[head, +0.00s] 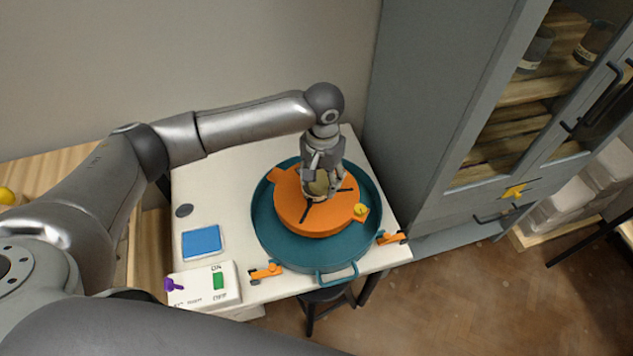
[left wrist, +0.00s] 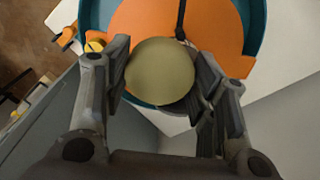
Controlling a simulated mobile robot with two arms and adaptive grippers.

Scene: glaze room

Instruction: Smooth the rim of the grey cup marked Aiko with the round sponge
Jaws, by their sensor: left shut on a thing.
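My left gripper (head: 319,190) is shut on the round sponge (left wrist: 160,70), a smooth olive-yellow disc between its two fingers in the left wrist view. In the head view the sponge (head: 317,188) is partly hidden by the fingers, over the middle of the orange wheel disc (head: 290,212). A dark grey edge (left wrist: 182,107) shows beside the sponge in the left wrist view; I cannot tell if it is a cup. No Aiko mark is readable. Two dark cups with pale labels, one left (head: 536,48) and one right (head: 594,42), stand in the cabinet. My right gripper is out of view.
The teal basin (head: 275,248) surrounds the wheel on a white table (head: 222,180). A switch box (head: 205,286) with a green switch, a blue pad (head: 201,243) and orange clamps (head: 265,272) sit around it. A grey cabinet (head: 425,130) stands close at the right.

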